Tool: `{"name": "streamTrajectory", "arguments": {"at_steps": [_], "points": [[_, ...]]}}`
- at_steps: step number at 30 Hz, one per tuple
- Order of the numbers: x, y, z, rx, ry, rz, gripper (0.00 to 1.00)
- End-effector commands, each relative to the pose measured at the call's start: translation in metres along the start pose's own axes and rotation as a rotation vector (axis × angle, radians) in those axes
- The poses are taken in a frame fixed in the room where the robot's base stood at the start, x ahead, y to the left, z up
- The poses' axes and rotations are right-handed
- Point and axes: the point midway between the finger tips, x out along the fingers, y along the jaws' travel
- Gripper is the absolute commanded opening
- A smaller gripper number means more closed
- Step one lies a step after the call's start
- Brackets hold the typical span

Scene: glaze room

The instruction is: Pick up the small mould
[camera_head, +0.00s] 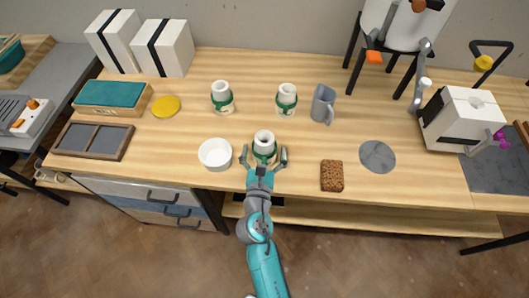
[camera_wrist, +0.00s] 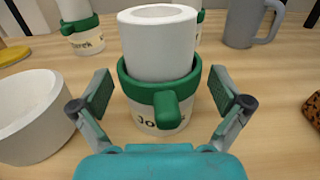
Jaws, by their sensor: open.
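A white hollow cylinder (camera_head: 264,138), which looks like the small mould, stands upright in a green-rimmed cup with a green handle. In the wrist view the cylinder (camera_wrist: 157,50) rises from the cup (camera_wrist: 145,105), whose label is partly hidden by the handle. My gripper (camera_head: 264,154) is open at the table's front, with one finger on each side of the cup. In the wrist view a gap shows between each finger and the cup. Two similar cylinders in green-rimmed cups stand farther back, one at left (camera_head: 221,92) and one at right (camera_head: 287,95).
A white bowl (camera_head: 215,154) stands close left of my gripper. A grey mug (camera_head: 323,104) stands behind to the right. A brown textured block (camera_head: 332,176) and a grey disc (camera_head: 377,156) lie to the right. A yellow disc (camera_head: 166,106) lies at left.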

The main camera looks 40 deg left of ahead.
Motion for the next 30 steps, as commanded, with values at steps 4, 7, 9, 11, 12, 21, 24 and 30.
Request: {"name": "streamTrajectory", "arguments": {"at_steps": [4, 7, 9, 11, 12, 21, 24, 30], "points": [[0.006, 0.0, 0.0, 0.0, 0.0, 0.0, 1.0], [0.006, 0.0, 0.0, 0.0, 0.0, 0.0, 1.0], [0.005, 0.0, 0.0, 0.0, 0.0, 0.0, 1.0], [0.005, 0.0, 0.0, 0.0, 0.0, 0.0, 0.88], [0.005, 0.0, 0.0, 0.0, 0.0, 0.0, 0.78], [0.005, 0.0, 0.001, 0.001, -0.002, 0.0, 0.3], [0.005, 0.0, 0.001, 0.001, -0.001, 0.0, 0.3], [0.006, 0.0, 0.01, 0.003, -0.004, -0.001, 0.3]]}}
